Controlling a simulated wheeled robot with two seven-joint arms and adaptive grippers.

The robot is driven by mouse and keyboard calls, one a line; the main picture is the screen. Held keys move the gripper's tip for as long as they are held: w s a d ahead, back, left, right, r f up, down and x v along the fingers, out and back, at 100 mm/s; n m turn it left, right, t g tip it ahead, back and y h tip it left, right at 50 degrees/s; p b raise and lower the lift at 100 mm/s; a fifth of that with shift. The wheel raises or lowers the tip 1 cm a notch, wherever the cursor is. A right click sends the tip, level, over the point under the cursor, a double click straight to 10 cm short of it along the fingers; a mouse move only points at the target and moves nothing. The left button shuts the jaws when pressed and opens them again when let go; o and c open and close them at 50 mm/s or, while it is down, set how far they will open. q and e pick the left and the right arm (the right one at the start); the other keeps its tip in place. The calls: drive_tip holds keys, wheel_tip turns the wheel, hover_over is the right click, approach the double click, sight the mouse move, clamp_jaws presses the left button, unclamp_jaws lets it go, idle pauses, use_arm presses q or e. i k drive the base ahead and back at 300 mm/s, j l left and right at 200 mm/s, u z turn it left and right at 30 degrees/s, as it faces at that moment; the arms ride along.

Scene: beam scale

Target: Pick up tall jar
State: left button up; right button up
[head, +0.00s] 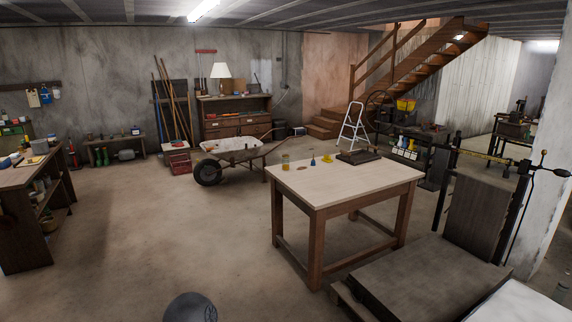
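A table (348,178) with a pale top and brown wooden legs stands right of the middle in the head view. A small upright yellowish jar (285,162) stands near its back left corner; it looks like the tallest of the small items there. A small blue item (312,162) and a yellow item (327,159) stand to its right, apart from it. They are too small to make out in detail. Neither of my grippers is in view, and nothing is touching the jar.
A dark tray-like object (358,156) lies at the table's back edge. A large beam scale with a dark platform (425,275) stands close at the right. A wheelbarrow (235,150) stands behind the table. A workbench (30,175) is at left; the floor between is clear.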

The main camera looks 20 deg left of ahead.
sight(285, 161)
drive_tip(key=i+j+u, duration=0.3)
drive_tip(key=i, duration=0.15)
drive_tip(key=i+j+u, duration=0.15)
drive_tip(key=i+u, duration=0.15)
drive_tip(key=i, duration=0.15)
drive_tip(key=i+j+u, duration=0.1)
drive_tip(key=i+u, duration=0.2)
drive_tip(key=i, duration=2.15)
drive_tip(key=j+u, duration=0.05)
drive_tip(key=j, duration=0.05)
